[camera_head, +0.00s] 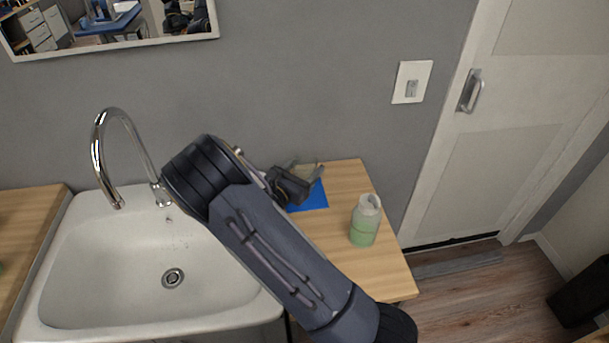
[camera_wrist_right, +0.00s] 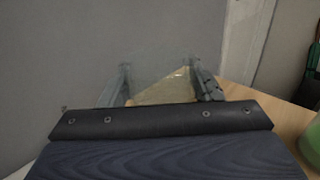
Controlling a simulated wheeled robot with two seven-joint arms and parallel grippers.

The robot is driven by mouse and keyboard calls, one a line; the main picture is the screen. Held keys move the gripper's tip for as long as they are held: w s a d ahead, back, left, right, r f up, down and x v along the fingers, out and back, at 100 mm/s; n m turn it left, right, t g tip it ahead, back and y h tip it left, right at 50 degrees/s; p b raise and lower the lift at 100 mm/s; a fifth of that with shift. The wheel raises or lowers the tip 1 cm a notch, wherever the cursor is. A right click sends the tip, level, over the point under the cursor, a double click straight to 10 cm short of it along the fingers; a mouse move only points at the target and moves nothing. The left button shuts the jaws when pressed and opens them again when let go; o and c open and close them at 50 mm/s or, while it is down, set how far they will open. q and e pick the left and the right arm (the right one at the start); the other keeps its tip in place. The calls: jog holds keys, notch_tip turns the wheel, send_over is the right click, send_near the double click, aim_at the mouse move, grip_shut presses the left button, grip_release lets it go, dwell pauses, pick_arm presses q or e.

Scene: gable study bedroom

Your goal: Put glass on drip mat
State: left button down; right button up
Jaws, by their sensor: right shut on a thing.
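The clear glass (camera_wrist_right: 160,78) is faint and see-through between the fingers of my right gripper (camera_wrist_right: 162,82) in the right wrist view. In the head view the right gripper (camera_head: 304,173) is shut on it above the back of the wooden counter. The blue drip mat (camera_head: 314,197) lies flat on the counter, partly hidden by the gripper and arm. The gripper appears over or just behind the mat. I cannot tell whether the glass touches anything below. My left gripper is not in view.
A green-and-white bottle (camera_head: 366,220) stands on the counter (camera_head: 350,262) right of the mat. A white sink (camera_head: 110,265) with a tall chrome faucet (camera_head: 122,112) is at left. The grey wall (camera_head: 300,80) is close behind the gripper. A white door (camera_head: 490,160) is at right.

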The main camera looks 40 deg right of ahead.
aim_at(304, 177)
notch_tip(304, 177, down, 3)
jog(key=shift+r, duration=0.15)
jog(key=shift+f, duration=0.25)
jog(key=o, duration=1.2)
jog(key=shift+c, duration=0.2)
jog(key=shift+a+r, duration=0.1)
jog(key=shift+r, duration=0.1)
